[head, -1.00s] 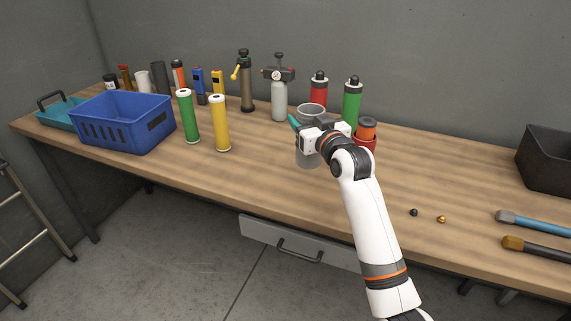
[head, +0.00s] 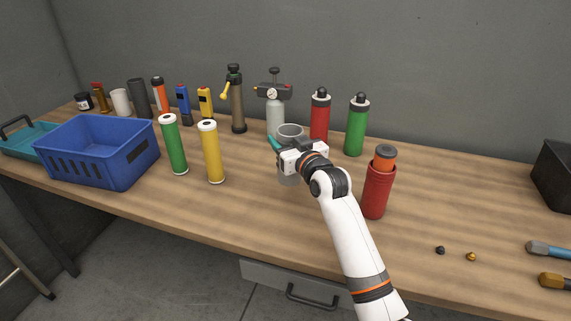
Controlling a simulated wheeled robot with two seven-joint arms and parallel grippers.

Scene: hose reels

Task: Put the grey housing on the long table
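The grey housing (head: 290,131) is an open-topped grey cylinder, upright near the middle of the long table (head: 320,235). My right gripper (head: 282,150) is at the housing's near side and is shut on it, with one teal finger showing at its left. The gripper hides the middle of the housing. Its lower part (head: 288,181) shows below the gripper; I cannot tell whether its base touches the table. My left gripper is not in view.
A red holder with an orange top (head: 377,190) stands right of my arm. Yellow (head: 212,155) and green (head: 173,146) cartridges stand left, beside a blue crate (head: 95,155). A grey pump (head: 276,115) and red bottle (head: 320,118) stand behind. Clear wood lies right of the green bottle (head: 357,128).

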